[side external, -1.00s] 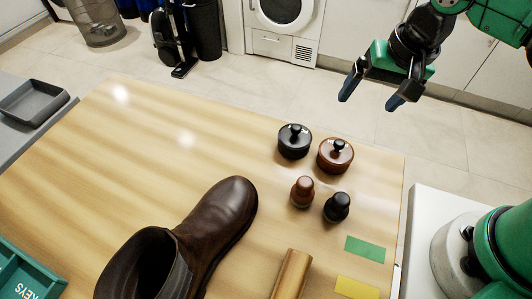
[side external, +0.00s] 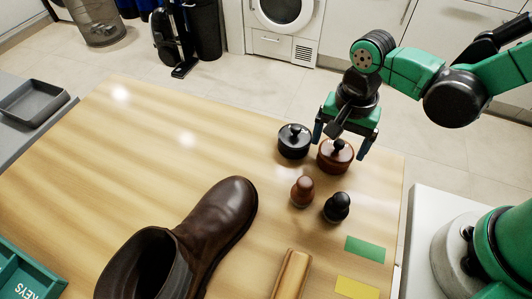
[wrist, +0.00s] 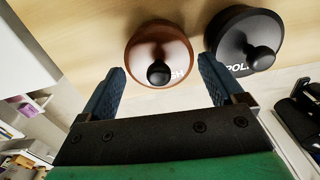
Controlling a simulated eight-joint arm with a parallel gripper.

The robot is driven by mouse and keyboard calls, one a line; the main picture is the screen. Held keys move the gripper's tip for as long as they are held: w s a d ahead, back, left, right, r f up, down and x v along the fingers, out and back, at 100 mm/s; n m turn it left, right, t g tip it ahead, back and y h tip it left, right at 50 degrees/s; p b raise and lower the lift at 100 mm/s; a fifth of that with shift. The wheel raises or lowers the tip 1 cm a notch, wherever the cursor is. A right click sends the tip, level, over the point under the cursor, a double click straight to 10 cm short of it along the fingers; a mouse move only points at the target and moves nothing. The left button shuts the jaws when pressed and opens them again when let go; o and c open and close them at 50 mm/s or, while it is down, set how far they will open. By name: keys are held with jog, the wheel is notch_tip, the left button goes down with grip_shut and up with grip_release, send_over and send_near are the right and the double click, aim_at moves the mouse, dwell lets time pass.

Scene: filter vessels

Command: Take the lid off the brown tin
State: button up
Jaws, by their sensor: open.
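The brown tin (side external: 335,160) stands upright on the wooden table near its right edge, with its lid on and a dark knob on top. In the wrist view the brown tin (wrist: 160,52) lies ahead of and between my fingers, with its black knob nearest. My gripper (side external: 342,145) is open and empty above the brown tin, its fingers on either side of the lid in the picture. Its two blue fingers also show in the wrist view (wrist: 163,80). I cannot tell whether either finger touches the tin.
A black tin (side external: 294,142) stands close to the left of the brown one. A brown-topped brush (side external: 302,191) and a black one (side external: 337,207) stand in front. A brown boot (side external: 205,235), a wooden block (side external: 292,275) and green (side external: 365,249) and yellow (side external: 357,287) patches lie nearer.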

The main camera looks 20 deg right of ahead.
jog(key=shift+f, duration=0.1)
jog(key=c, duration=0.9)
jog(key=shift+r, duration=0.2)
